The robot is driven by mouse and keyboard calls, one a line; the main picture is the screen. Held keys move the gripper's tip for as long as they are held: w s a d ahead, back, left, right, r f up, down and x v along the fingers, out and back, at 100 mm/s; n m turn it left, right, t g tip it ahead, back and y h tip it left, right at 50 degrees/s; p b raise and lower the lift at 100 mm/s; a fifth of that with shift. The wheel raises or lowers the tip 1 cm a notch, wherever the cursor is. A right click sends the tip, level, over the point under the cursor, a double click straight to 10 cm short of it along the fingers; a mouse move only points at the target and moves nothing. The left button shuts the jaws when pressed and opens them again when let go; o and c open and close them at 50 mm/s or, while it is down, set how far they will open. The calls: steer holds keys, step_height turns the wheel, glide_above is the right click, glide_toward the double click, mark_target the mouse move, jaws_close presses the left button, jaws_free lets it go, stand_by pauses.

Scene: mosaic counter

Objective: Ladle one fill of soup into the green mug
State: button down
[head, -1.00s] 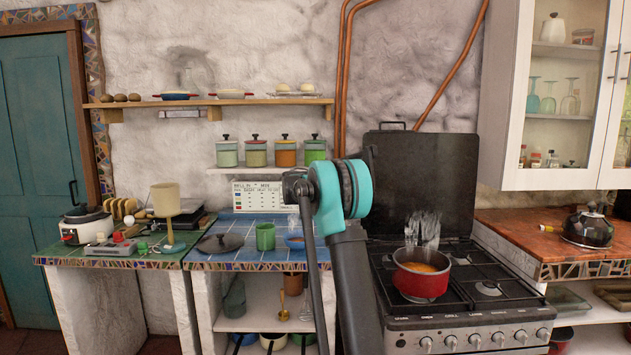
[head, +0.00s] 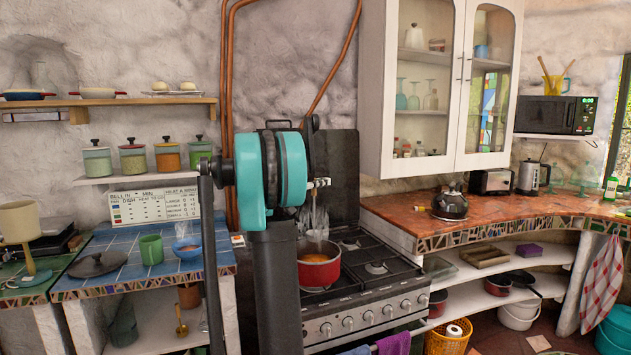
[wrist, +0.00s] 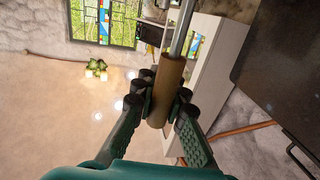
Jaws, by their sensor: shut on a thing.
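My gripper (wrist: 160,97) is shut on the brown handle of a ladle (wrist: 171,78) in the wrist view. Its metal shaft runs up out of the picture, so the bowl end is not seen. In the head view my teal and black arm hides most of the gripper. The green mug (head: 151,250) stands upright on the blue tiled counter (head: 125,274), left of my arm. The red pot (head: 318,272) sits on the stove, right of my arm, with orange soup (head: 316,257) in it and steam above.
A dark lid (head: 97,264) lies left of the mug and a blue bowl (head: 187,251) is close on its right. The stove (head: 375,268) has a raised black cover behind the pot. A kettle (head: 450,203) stands on the orange counter. A wall cabinet (head: 375,90) hangs above right.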

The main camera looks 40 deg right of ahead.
step_height(320, 180, down, 13)
stand_by(1.1)
stand_by(0.8)
step_height(320, 180, up, 12)
stand_by(1.4)
steer(key=shift+f, duration=0.1)
